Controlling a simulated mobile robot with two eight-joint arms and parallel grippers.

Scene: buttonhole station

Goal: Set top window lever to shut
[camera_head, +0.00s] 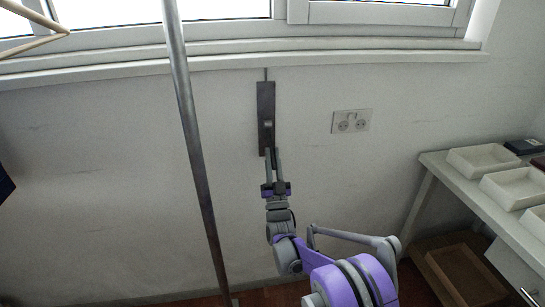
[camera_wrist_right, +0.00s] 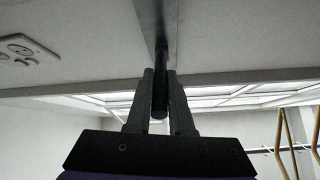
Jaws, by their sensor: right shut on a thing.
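The window lever's dark upright plate (camera_head: 265,105) is fixed to the wall below the window, with a thin rod running up from it. In the right wrist view, the dark round lever handle (camera_wrist_right: 159,105) lies between the two fingers. My right gripper (camera_head: 272,158) is at the lower end of the plate and shut on the handle; its fingers also show in the wrist view (camera_wrist_right: 161,100). The gripper hides most of the handle in the head view. The window (camera_head: 375,14) is at the top. My left gripper is not in view.
A metal pole (camera_head: 190,120) stands left of the plate. A wall socket (camera_head: 351,121) is to its right. A white table (camera_head: 437,162) with several trays (camera_head: 484,159) stands at the right, with a wooden box (camera_head: 463,272) below. Wooden bars (camera_head: 35,42) show at upper left.

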